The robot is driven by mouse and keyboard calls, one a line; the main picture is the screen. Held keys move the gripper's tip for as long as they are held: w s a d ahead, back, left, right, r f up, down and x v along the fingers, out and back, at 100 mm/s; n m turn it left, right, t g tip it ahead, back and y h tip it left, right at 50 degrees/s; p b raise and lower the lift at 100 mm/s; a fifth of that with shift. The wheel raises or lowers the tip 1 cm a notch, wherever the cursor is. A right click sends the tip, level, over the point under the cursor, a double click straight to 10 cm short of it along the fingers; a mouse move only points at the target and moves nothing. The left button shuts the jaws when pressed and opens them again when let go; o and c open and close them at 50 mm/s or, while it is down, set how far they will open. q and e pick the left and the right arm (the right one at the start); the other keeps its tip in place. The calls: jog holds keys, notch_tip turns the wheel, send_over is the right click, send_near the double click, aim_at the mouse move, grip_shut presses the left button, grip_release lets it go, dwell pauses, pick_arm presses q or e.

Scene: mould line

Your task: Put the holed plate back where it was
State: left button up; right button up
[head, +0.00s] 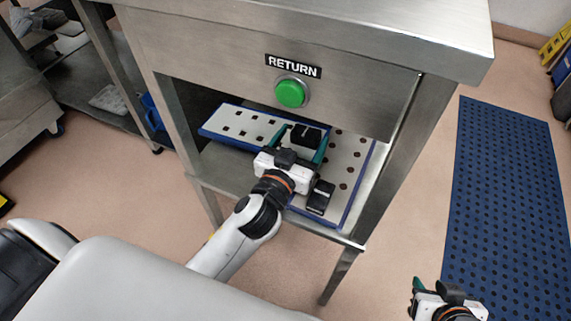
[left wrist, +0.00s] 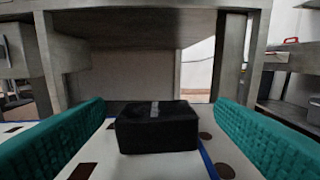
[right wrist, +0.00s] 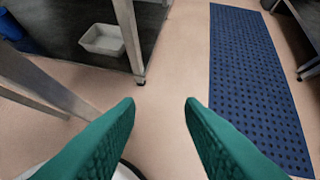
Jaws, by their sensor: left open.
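On the shelf below the green button lie two pale, blue-edged holed plates: one with square holes (head: 238,122) on the left, one with round holes (head: 350,160) on the right. A black block (head: 305,137) stands at the far part of the plates; which plate carries it is unclear. A second black block (head: 320,197) is on the near part of the round-holed plate. My left gripper (head: 302,146) is open, its teal fingers either side of the far block, which shows between them in the left wrist view (left wrist: 157,128). My right gripper (right wrist: 160,102) is open and empty above the floor.
A steel table carries a RETURN sign (head: 293,66) and green button (head: 290,93) above the shelf opening. Its legs (head: 400,150) flank the opening, and its underside lies above my left gripper. A blue perforated mat (head: 508,200) lies on the floor at right.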

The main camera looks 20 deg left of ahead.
pick_arm(q)
jog(key=s, duration=0.7)
jog(key=shift+s+a, duration=0.15)
jog(key=shift+s, duration=0.85)
pick_arm(e)
jog(key=shift+w+a+r+t, duration=0.2)
jog(key=shift+w+r+t, duration=0.3)
jog(key=shift+w, duration=0.1)
jog(key=shift+w, duration=0.1)
pick_arm(q)
jog(key=shift+s, duration=0.1)
pick_arm(e)
jog(key=shift+f, duration=0.15)
